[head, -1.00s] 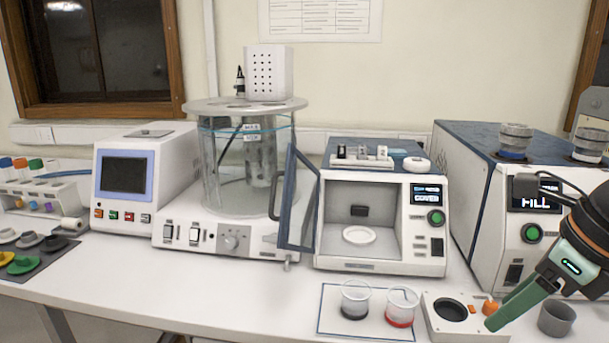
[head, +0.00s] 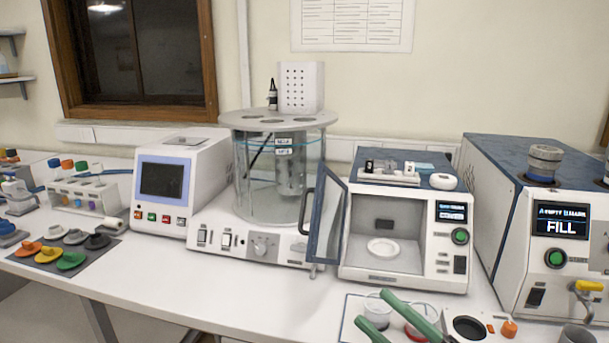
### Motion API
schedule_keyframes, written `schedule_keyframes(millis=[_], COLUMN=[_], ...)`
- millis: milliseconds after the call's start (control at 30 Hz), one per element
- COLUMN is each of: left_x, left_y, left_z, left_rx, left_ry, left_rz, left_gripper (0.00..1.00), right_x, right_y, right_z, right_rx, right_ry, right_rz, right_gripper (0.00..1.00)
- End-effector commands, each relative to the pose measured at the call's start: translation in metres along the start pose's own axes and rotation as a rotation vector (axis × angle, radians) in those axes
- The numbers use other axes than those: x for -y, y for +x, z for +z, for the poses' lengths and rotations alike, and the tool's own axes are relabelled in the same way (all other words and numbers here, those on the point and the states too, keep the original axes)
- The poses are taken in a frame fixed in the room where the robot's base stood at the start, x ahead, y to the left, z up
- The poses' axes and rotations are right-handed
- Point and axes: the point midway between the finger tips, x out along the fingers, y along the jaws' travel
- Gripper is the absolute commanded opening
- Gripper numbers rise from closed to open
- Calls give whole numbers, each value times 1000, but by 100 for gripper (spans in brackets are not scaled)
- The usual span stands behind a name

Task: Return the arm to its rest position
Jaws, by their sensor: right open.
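My right gripper (head: 371,307) shows only as two green fingers rising from the bottom edge. They are spread apart with nothing held between them. The fingers overlap two clear cups in the picture, a dark-bottomed cup (head: 376,322) and a red-bottomed cup (head: 419,312). I cannot tell the height of the fingers above the cups. The wrist and the rest of the right arm are out of frame. My left gripper is not in view.
A small white device (head: 490,324) with an orange knob (head: 509,329) stands right of the cups. Behind is a white chamber (head: 405,277) with its blue-framed door (head: 328,215) open. A glass bath (head: 247,190) stands further left.

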Motion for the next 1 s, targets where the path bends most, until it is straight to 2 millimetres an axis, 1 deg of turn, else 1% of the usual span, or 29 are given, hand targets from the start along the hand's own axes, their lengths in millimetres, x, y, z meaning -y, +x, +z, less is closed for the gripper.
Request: schedule_keyframes(millis=[33, 67, 100, 167, 200, 233, 267, 300, 367, 400, 500, 600, 700, 800, 1000], left_x=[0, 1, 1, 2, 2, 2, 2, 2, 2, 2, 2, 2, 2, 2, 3], left_y=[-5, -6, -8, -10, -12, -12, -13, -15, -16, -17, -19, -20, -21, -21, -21], left_z=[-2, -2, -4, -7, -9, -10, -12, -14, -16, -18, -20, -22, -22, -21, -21], left_rx=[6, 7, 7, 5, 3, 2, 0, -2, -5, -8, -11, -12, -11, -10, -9], left_ry=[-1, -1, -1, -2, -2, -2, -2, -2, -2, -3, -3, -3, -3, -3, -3], left_rz=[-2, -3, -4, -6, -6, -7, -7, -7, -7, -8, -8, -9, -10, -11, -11], left_gripper=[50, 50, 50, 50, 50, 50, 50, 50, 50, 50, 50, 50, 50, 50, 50], right_x=[12, 22, 37, 65, 85, 101, 117, 138, 169, 189, 229, 257, 272, 278, 278], right_y=[-14, -26, -43, -74, -96, -112, -129, -151, -183, -202, -243, -270, -284, -289, -290], right_z=[22, 35, 52, 73, 82, 87, 90, 90, 86, 80, 61, 42, 29, 24, 24], right_rx=[145, 233, 354, 535, 646, 726, 803, 902, 1040, 1123, 1293, 1408, 1471, 1494, 1495], right_ry=[115, 181, 267, 393, 473, 528, 581, 651, 749, 809, 935, 1024, 1075, 1093, 1093], right_rz=[48, 74, 101, 130, 142, 146, 148, 147, 140, 133, 109, 85, 70, 63, 63], right_gripper=[54, 54, 54, 54, 54, 54, 54, 54, 54, 54, 54, 54, 54, 54, 54])
